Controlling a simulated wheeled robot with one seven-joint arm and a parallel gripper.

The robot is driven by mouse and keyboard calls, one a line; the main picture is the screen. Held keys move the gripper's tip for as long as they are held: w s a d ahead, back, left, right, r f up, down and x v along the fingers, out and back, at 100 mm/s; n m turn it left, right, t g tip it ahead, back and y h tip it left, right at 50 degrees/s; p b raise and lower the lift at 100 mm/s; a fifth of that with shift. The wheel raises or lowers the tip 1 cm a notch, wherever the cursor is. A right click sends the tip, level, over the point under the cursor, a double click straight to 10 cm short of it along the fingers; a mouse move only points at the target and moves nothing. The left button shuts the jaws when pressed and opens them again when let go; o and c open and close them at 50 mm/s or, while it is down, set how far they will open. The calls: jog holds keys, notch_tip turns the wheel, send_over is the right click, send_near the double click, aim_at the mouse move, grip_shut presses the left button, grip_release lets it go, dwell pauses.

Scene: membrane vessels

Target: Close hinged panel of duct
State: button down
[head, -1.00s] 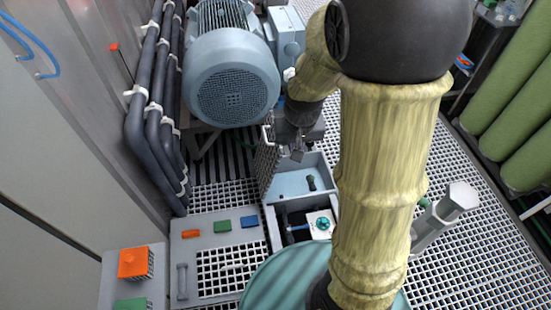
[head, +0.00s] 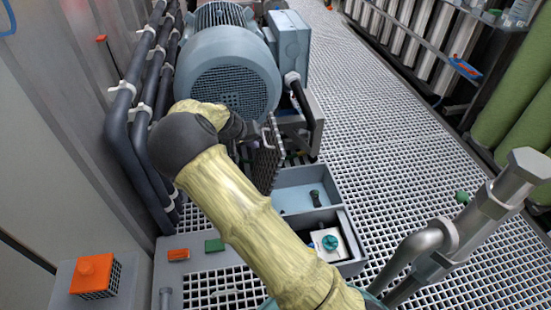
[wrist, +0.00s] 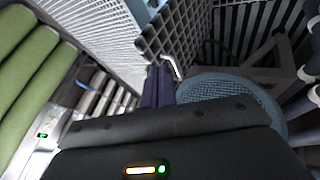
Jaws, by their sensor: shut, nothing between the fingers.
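The hinged panel (head: 268,158) is a dark grid plate standing upright, open, at the left edge of the grey-blue duct (head: 303,178). In the wrist view the panel (wrist: 180,28) shows as a large grid with a pale bent handle (wrist: 172,66) at its lower edge. My gripper's fingers (wrist: 159,86) are shut and empty, just beside the handle; I cannot tell whether they touch it. In the head view my arm reaches over to the panel's left side, and the fingertips are hard to make out there.
The open duct holds a small dark bottle-like item (head: 315,198) and a white block with a teal knob (head: 330,242). A big motor (head: 228,75) stands behind the panel. Dark pipes (head: 125,135) run along the left wall.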

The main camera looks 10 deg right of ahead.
jog(key=shift+d, duration=0.1)
jog(key=b, duration=0.2)
send_near(280, 156)
notch_tip(280, 156, down, 4)
jog(key=w+a, duration=0.2)
jog(key=shift+d+f+b, duration=0.2)
jog(key=shift+d, duration=0.85)
jog(key=shift+d+f+b, duration=0.15)
jog(key=shift+d+b, duration=0.05)
jog(key=shift+d, duration=0.8)
jog(key=shift+d, duration=0.1)
